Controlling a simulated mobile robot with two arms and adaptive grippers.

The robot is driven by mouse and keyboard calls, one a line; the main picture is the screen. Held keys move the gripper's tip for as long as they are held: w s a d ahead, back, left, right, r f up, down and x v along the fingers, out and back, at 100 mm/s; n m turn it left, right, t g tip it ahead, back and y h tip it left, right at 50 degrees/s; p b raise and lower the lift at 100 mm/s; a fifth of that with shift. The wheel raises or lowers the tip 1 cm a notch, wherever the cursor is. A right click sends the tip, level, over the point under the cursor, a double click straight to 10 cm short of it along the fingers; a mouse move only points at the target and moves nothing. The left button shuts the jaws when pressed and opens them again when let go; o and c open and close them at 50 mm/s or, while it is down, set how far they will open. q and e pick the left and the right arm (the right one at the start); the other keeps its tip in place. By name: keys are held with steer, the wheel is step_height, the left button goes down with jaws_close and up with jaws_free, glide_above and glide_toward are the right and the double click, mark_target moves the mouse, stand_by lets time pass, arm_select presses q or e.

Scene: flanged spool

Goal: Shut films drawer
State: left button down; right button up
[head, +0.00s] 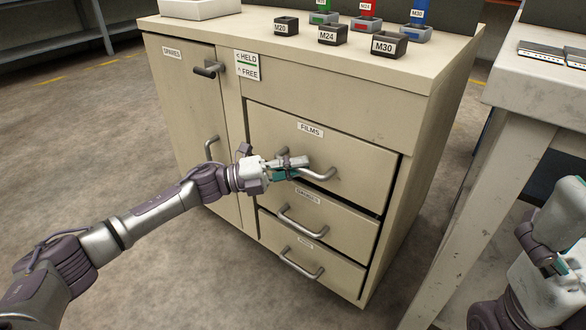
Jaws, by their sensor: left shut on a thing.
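The films drawer (350,161) is the top drawer of a beige cabinet and bears a FILMS label. A dark gap runs along its top and right edges. I cannot tell from this view whether it is fully in. My left gripper (291,167) is shut on the drawer's grey bar handle (319,175), and its fingers hide the handle's left part.
The cabinet (345,85) has two lower drawers (318,220) and (308,262) and a SPARES door (185,100) with a lever handle (208,70). Labelled bins (388,45) stand on top. A pale workbench (540,90) is at right. The floor at left is clear.

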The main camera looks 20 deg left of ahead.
arm_select(q)
steer(key=shift+w+a, duration=0.1)
steer(key=shift+w, duration=0.05)
steer(key=c, duration=1.1)
jaws_free()
steer(key=shift+w, duration=0.1)
steer(key=shift+c, duration=0.2)
steer(key=v, duration=1.2)
